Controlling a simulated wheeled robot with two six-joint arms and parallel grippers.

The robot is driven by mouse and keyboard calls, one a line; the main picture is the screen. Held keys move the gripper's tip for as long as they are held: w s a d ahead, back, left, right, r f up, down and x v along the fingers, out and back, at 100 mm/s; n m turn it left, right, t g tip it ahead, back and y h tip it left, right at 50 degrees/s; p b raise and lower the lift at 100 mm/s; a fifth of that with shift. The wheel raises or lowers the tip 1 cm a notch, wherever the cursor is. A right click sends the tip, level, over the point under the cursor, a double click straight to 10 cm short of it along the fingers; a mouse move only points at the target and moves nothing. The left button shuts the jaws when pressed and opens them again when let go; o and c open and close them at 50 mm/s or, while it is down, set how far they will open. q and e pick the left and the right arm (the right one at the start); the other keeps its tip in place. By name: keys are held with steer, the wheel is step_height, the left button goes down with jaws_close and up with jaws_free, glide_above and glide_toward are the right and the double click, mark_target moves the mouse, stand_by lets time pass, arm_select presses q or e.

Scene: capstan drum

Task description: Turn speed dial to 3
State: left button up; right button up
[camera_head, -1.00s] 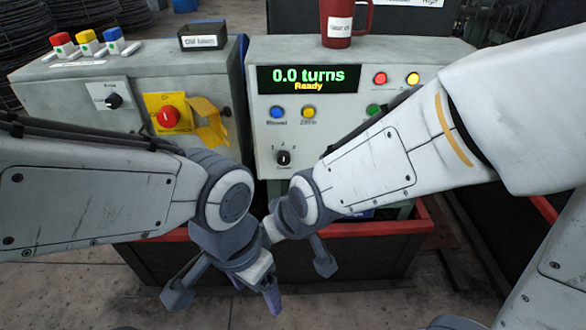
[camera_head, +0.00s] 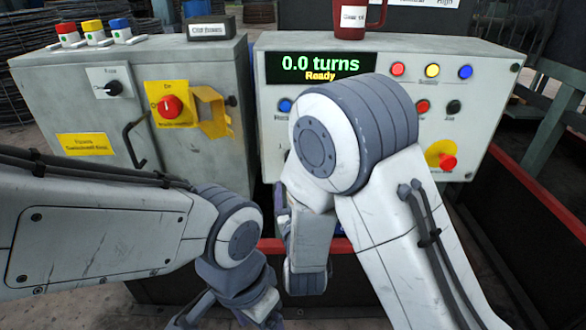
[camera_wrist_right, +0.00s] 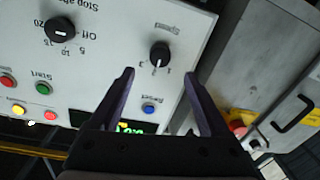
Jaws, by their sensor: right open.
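The speed dial (camera_wrist_right: 160,55) is a black knob on the grey control panel, seen upside down in the right wrist view. Its small scale marks show beside it. Its white pointer seems to face the middle mark, but it is too small to be sure. My right gripper (camera_wrist_right: 159,74) is open and empty, its two fingers spread on either side of the dial's line, apart from the knob. In the head view my right arm hides the dial. My left gripper (camera_head: 222,314) is low in the head view, partly cut off, its jaw state unclear.
The display (camera_head: 320,66) reads 0.0 turns, Ready. A stop-after dial (camera_wrist_right: 60,30), a blue reset button (camera_wrist_right: 150,108) and other buttons are near the speed dial. A red mug (camera_head: 355,25) stands on the panel. A grey cabinet (camera_head: 75,105) with a handle stands left.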

steer(key=w, duration=0.8)
steer(key=shift+w+a, duration=0.25)
steer(key=shift+w, duration=0.05)
jaws_close()
